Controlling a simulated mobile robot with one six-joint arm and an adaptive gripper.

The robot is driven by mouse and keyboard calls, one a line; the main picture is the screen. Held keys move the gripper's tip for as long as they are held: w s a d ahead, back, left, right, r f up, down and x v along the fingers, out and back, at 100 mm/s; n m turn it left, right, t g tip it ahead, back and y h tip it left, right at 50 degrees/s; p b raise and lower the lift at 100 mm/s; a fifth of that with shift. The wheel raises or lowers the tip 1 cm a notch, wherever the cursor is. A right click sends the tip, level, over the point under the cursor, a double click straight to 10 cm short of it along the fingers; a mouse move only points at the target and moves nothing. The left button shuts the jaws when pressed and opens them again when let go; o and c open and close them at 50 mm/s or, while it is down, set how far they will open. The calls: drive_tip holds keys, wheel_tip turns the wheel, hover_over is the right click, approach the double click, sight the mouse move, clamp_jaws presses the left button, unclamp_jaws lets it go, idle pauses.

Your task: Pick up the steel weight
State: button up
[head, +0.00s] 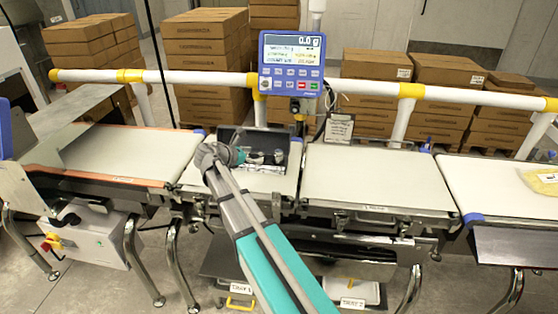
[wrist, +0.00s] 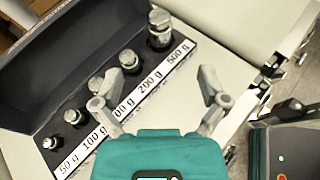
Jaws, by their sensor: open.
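Several steel weights with knobs stand in a row in a dark open case (wrist: 65,60) in the wrist view. The largest weight (wrist: 159,32) is at the upper right, by the 500 g label; a smaller one (wrist: 129,62) is by the 200 g label. The smallest weight (wrist: 49,143) is at the lower left, by 50 g. My gripper (wrist: 157,82) is open and empty, its fingers apart over the label strip, the left one partly covering it. In the head view my gripper (head: 224,155) is at the case (head: 234,134), hiding part of the row; one weight (head: 279,156) shows to its right.
The case lies on a belt section (head: 197,178) with bare belts (head: 375,175) on both sides. A blue scale display (head: 291,64) reading 0.0 g stands behind, before a white rail (head: 355,86). Cardboard boxes (head: 207,45) are stacked beyond.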

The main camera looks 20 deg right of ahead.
sight(276, 154)
drive_tip(key=b+x, duration=0.2)
drive_tip(key=x, duration=0.4)
drive_tip(key=shift+d+f, duration=0.15)
drive_tip(key=shift+d, duration=0.1)
drive_tip(key=shift+b+x, duration=1.05)
drive_tip(key=shift+x, duration=1.55)
drive_tip(key=shift+w, duration=0.1)
clamp_jaws()
